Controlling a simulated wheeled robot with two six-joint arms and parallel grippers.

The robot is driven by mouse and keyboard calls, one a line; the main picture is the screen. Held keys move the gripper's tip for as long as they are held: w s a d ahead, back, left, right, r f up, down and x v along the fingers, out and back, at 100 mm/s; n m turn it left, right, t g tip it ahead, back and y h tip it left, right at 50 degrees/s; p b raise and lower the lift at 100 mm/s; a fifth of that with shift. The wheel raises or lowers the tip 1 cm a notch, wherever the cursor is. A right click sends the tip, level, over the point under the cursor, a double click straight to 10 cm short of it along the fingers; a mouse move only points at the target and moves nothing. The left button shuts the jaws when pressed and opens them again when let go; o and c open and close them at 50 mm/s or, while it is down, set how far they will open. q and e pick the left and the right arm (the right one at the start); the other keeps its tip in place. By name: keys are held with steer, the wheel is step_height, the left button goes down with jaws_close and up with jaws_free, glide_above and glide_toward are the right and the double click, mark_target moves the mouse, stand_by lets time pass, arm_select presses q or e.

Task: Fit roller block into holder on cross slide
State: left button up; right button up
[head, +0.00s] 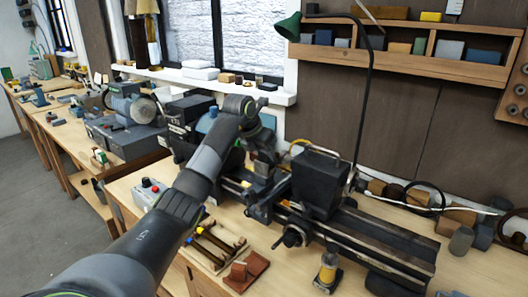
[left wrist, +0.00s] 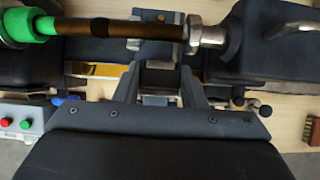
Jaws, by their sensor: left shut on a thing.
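My left arm reaches over the lathe (head: 360,235) in the head view, and my left gripper (head: 263,168) points down at its middle. In the left wrist view my left gripper (left wrist: 159,82) is shut on a small dark grey block (left wrist: 160,76), which I take to be the roller block. The block is close beside a brown bar (left wrist: 150,29) with a black band, which spans from a green-ringed end at left to a metal tip at right. The holder on the cross slide cannot be made out clearly; the gripper and block cover that area. My right gripper is not in view.
A dark box-shaped lathe part (head: 318,180) stands just right of the gripper. A control box (head: 148,194) with red and green buttons sits at left. Tools (head: 215,243), a reddish-brown block (head: 245,272) and a yellow-banded jar (head: 328,272) are on the bench front.

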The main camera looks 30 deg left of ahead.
arm_select(q)
steer(key=shift+f, duration=0.4)
steer(key=o, duration=1.1)
steer(key=shift+s+r+b, duration=0.25)
steer(key=shift+r+b, duration=0.1)
steer(key=shift+b, duration=0.1)
steer(key=v, duration=1.6)
steer(key=shift+a+r+b, duration=0.1)
steer(key=shift+r+b, duration=0.15)
steer(key=shift+b, duration=0.15)
